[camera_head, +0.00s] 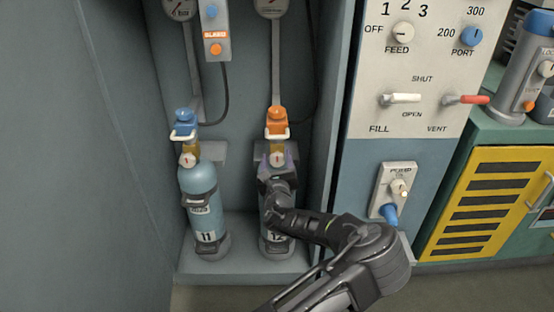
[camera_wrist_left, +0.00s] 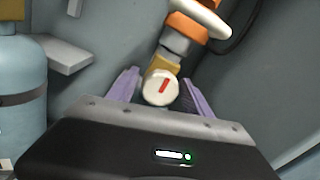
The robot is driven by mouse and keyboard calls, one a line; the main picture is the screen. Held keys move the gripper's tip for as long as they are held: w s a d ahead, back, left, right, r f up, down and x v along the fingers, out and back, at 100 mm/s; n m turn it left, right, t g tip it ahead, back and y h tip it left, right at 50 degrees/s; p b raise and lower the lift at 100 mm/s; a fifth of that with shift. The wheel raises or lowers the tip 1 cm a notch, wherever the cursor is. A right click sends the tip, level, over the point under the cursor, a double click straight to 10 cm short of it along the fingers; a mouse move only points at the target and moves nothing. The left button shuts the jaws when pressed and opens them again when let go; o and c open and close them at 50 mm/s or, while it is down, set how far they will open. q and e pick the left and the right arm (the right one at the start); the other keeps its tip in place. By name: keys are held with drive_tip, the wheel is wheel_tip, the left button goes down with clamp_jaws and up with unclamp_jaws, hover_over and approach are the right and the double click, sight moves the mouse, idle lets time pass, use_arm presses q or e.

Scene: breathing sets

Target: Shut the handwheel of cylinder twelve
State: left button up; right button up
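Cylinder twelve (camera_head: 277,246) stands upright on the right side of the cabinet, mostly hidden behind my left arm, with its "12" label partly showing. Its handwheel is a round white knob (camera_head: 277,159) with a red mark on its face. The knob also shows in the left wrist view (camera_wrist_left: 160,87), with the red mark slightly tilted. My left gripper (camera_head: 276,164) is at the cylinder's neck. Its purple fingers are open, one on each side of the knob, and gaps show in the left wrist view (camera_wrist_left: 163,91). My right gripper is not in view.
Blue cylinder eleven (camera_head: 199,190) stands to the left with its own white knob (camera_head: 187,160). An orange fitting (camera_head: 276,121) with a white handle sits above cylinder twelve's knob. The cabinet wall and control panel (camera_head: 405,130) are close on the right.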

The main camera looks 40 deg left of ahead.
use_arm(q)
drive_tip(key=shift+o, duration=0.6)
drive_tip(key=shift+s+d, duration=0.15)
drive_tip(key=shift+d, duration=0.05)
drive_tip(key=v, duration=0.7)
drive_tip(key=shift+s+p, duration=0.15)
drive_tip(key=shift+p, duration=0.3)
drive_tip(key=shift+f, duration=0.1)
